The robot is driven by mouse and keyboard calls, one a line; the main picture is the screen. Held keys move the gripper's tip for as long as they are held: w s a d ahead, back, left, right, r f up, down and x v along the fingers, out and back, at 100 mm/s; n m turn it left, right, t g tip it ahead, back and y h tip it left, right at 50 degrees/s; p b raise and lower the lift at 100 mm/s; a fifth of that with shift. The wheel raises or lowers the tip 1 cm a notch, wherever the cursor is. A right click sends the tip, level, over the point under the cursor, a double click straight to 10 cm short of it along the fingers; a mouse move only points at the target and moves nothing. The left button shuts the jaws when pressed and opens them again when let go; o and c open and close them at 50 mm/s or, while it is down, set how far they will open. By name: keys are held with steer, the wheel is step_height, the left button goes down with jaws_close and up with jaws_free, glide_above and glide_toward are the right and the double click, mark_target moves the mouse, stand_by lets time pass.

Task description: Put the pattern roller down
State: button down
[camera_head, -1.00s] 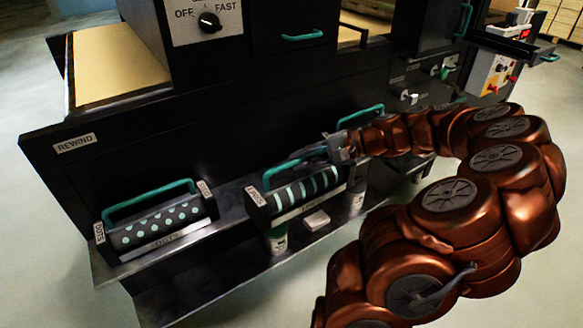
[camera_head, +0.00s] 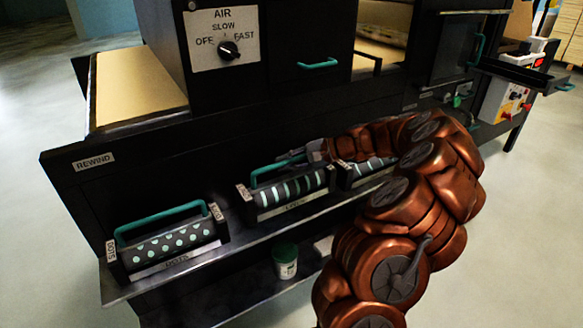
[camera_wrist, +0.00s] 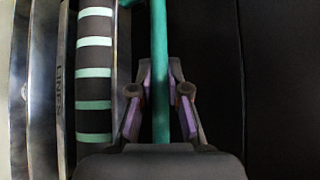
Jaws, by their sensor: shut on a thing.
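The pattern roller (camera_head: 292,190) is dark with pale green stripes, in a frame labelled LINES with a green handle (camera_head: 262,172). It is level at the shelf, right of a dotted roller; I cannot tell whether its underside touches. My gripper (camera_head: 303,158) is at the handle from the right. In the wrist view the green handle bar (camera_wrist: 159,50) runs between the fingers of my gripper (camera_wrist: 160,92), which are shut on it. The striped roller (camera_wrist: 94,75) lies left of the bar there.
A dotted roller (camera_head: 168,243) sits on the shelf (camera_head: 225,258) at left. Another patterned roller (camera_head: 362,173) is at right, partly behind my arm. A green-lidded tub (camera_head: 285,262) stands in front, below the striped roller. A black machine (camera_head: 180,165) rises behind.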

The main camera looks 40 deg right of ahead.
mark_target(273, 174)
steer(key=shift+w, duration=0.45)
steer(key=shift+f, duration=1.7)
steer(key=c, duration=1.2)
jaws_free()
steer(key=shift+f, duration=0.1)
steer(key=shift+o, duration=0.2)
steer(key=v, duration=1.2)
